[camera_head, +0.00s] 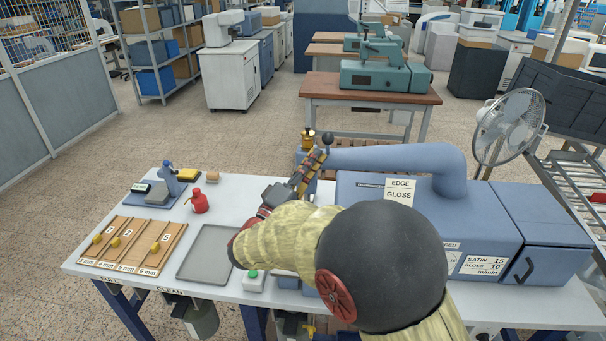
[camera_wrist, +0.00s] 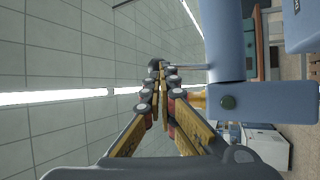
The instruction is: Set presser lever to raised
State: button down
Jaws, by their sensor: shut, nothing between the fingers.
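The blue machine (camera_head: 400,160) stands at the right of the bench, with a long arm reaching left. At the arm's left end is a dark ball knob (camera_head: 327,138), which looks like the end of the presser lever. My gripper (camera_head: 318,153) is shut and empty, its fingertips just below the knob. In the wrist view my gripper (camera_wrist: 160,72) has its fingertips together beside a thin grey rod (camera_wrist: 192,67) that runs left from the blue machine head (camera_wrist: 226,60). Whether the fingertips touch the rod or knob I cannot tell. My forearm hides part of the machine's base.
A grey tray (camera_head: 205,252) and a wooden slotted board (camera_head: 132,246) lie at the bench's left. A red bottle (camera_head: 200,202) and a blue stamp-like fixture (camera_head: 166,185) stand behind them. A green button box (camera_head: 253,280) sits near the front edge. A fan (camera_head: 510,120) stands behind right.

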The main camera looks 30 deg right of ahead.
jog(key=shift+x, duration=1.05)
jog(key=shift+r, duration=0.1)
jog(key=shift+w+d+r+y+p, duration=0.15)
jog(key=shift+r+y+p, duration=0.15)
jog(key=shift+p, duration=0.2)
